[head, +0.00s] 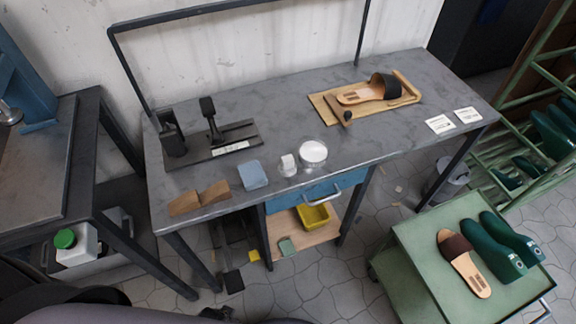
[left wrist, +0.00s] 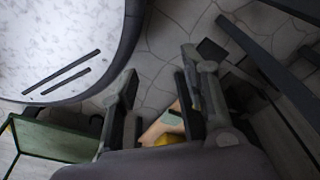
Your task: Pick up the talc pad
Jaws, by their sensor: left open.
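On the grey workbench (head: 240,182), a small white block (head: 288,160), which looks like the talc pad, stands on a small pale round base near the front edge. A clear round dish of white powder (head: 313,152) is just right of it. A blue-grey block (head: 252,175) lies to its left. My left gripper (left wrist: 158,75) shows in the left wrist view with its two fingers apart and nothing between them. Floor and the shelf under the bench show beyond the fingers; the pad does not show there. Neither gripper shows in the head view.
Wooden wedges (head: 199,198) and a black tool fixture (head: 215,145) sit on the bench's left. A sandal (head: 365,94) lies on a board behind. A blue drawer (head: 300,196) hangs below the front edge, with a yellow bin (head: 313,217) beneath. A green cart (head: 415,255) stands front right.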

